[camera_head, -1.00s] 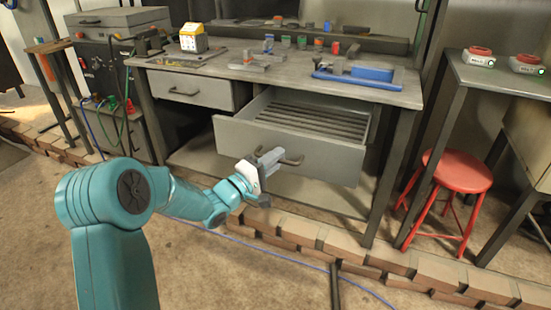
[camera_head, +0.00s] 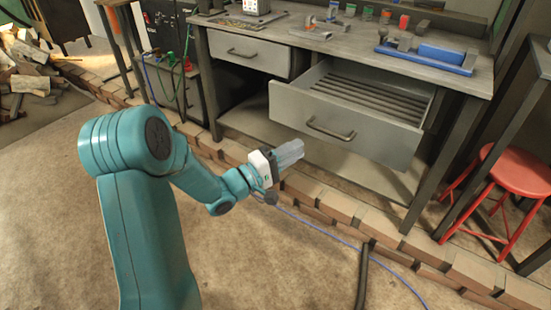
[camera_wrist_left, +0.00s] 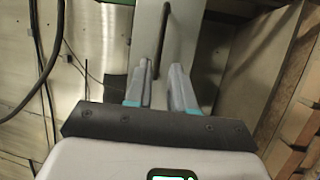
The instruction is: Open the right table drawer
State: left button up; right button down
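The right table drawer (camera_head: 345,128) stands pulled out of the workbench, its slatted inside showing. Its dark bar handle (camera_head: 330,130) is bare, with nothing on it. My left gripper (camera_head: 292,153) is in front of the drawer, a little below and left of the handle and apart from it. In the left wrist view the two fingers (camera_wrist_left: 161,85) are spread with an empty gap between them. The handle (camera_wrist_left: 164,40) shows beyond that gap on the grey drawer front (camera_wrist_left: 148,28). My right gripper is in neither view.
The left drawer (camera_head: 247,52) is closed. The worktop (camera_head: 345,40) carries a blue tool (camera_head: 432,57) and small items. A red stool (camera_head: 514,175) stands right of the bench. A low brick edging (camera_head: 400,240) and a blue cable cross the floor in front.

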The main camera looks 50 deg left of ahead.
pick_arm(q)
jog(key=v, duration=0.5)
jog(key=shift+s, duration=0.35)
